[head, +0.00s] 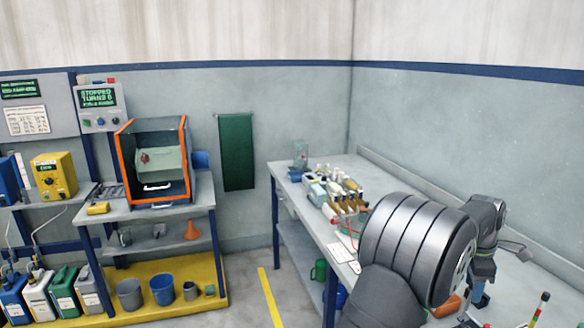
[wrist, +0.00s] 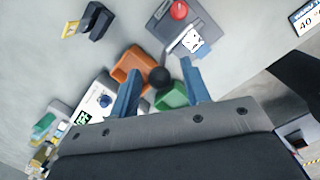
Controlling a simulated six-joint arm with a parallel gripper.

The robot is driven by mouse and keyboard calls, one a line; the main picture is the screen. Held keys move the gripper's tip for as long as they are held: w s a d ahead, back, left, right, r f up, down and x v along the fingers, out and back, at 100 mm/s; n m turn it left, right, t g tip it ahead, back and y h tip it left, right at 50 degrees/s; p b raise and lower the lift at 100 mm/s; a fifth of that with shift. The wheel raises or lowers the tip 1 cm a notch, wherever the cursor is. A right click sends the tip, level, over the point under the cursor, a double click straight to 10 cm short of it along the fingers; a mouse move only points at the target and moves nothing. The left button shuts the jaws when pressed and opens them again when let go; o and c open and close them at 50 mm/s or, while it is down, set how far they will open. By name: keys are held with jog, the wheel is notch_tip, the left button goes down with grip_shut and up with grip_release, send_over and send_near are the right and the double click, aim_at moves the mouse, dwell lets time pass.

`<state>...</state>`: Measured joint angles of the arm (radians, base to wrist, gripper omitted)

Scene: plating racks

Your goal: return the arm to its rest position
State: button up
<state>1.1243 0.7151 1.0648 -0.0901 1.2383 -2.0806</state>
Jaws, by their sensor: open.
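My gripper (wrist: 161,68) shows in the wrist view with its two blue fingers spread wide apart and nothing held between them. It hangs above the grey bench top, and its height over the bench is hard to judge. In the head view my grey arm covers much of the right bench. A small blue part of my gripper (head: 479,299) shows below the wrist there, and the rest is hidden.
An orange tray (wrist: 125,63), a black round piece (wrist: 158,77) and a green tray (wrist: 172,97) lie below the fingers. A grey box with a red button (wrist: 180,10) is beyond. Bottles (head: 345,197) crowd the right bench (head: 287,183). An orange-framed cabinet (head: 122,160) stands left.

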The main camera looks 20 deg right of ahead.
notch_tip(320, 180, down, 3)
jog(key=shift+r, duration=0.1)
jog(key=shift+a, duration=0.6)
jog(key=shift+a+f+h, duration=0.35)
jog(key=shift+a+h, duration=0.55)
jog(key=shift+h, duration=0.35)
jog(key=shift+a+f+h, duration=0.35)
jog(key=shift+a+h, duration=0.5)
jog(key=shift+h, duration=0.35)
jog(key=shift+a+f+h, duration=0.35)
jog(key=shift+a+h, duration=0.55)
jog(key=shift+h, duration=0.35)
jog(key=shift+a+f+h, duration=0.4)
jog(key=shift+a+h, duration=0.05)
jog(key=shift+h, duration=0.35)
jog(key=shift+c, duration=0.2)
